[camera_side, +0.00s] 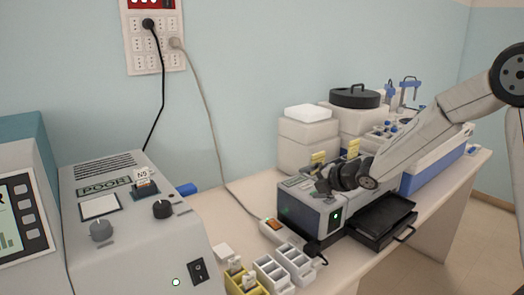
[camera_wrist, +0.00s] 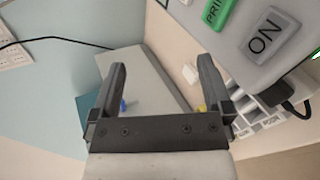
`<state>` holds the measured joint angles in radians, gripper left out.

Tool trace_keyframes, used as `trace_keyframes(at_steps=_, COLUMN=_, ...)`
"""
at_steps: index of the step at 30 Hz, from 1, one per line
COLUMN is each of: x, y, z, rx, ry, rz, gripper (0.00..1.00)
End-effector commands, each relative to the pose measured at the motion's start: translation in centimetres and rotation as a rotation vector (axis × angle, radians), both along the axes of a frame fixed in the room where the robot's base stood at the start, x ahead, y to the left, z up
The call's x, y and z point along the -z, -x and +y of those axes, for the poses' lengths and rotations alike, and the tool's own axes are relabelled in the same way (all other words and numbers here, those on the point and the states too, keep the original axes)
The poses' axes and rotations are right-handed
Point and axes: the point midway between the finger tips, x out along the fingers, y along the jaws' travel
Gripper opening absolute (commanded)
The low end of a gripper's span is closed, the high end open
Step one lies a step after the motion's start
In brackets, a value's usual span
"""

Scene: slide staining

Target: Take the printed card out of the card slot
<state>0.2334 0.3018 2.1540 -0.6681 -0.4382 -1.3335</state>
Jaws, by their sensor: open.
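A small white card marked "NS" (camera_side: 143,181) stands upright in a dark holder on top of the grey machine labelled "POOR" (camera_side: 75,235) at the left. I cannot tell whether this is the printed card. Small yellow tabs (camera_side: 318,157) stick up at the dark-fronted box (camera_side: 300,212); their print is too small to read. My gripper (camera_side: 324,186) is above or in front of that box, well to the right of the "NS" card. In the wrist view my gripper (camera_wrist: 161,78) has its two dark fingers apart, with nothing held between them. No card slot is clearly visible there.
A green print button (camera_wrist: 217,12) and an "ON" button (camera_wrist: 268,35) lie close right of the fingers. White and yellow racks (camera_side: 272,272) stand at the bench front. A black tray (camera_side: 382,220) juts out beside the box. Cables hang from the wall socket panel (camera_side: 155,50).

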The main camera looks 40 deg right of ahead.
Motion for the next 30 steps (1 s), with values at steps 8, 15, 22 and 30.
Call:
trace_keyframes(at_steps=8, x=-0.3, y=-2.9, z=-4.3, rx=-0.162, ry=0.341, rz=-0.068, gripper=1.0)
trace_keyframes(at_steps=15, x=-0.2, y=-5.0, z=-8.8, rx=-0.306, ry=0.679, rz=-0.111, gripper=1.0)
trace_keyframes(at_steps=22, x=0.2, y=-6.3, z=-13.2, rx=-0.442, ry=1.004, rz=-0.136, gripper=1.0)
trace_keyframes(at_steps=30, x=0.3, y=-6.9, z=-15.7, rx=-0.519, ry=1.19, rz=-0.144, gripper=1.0)
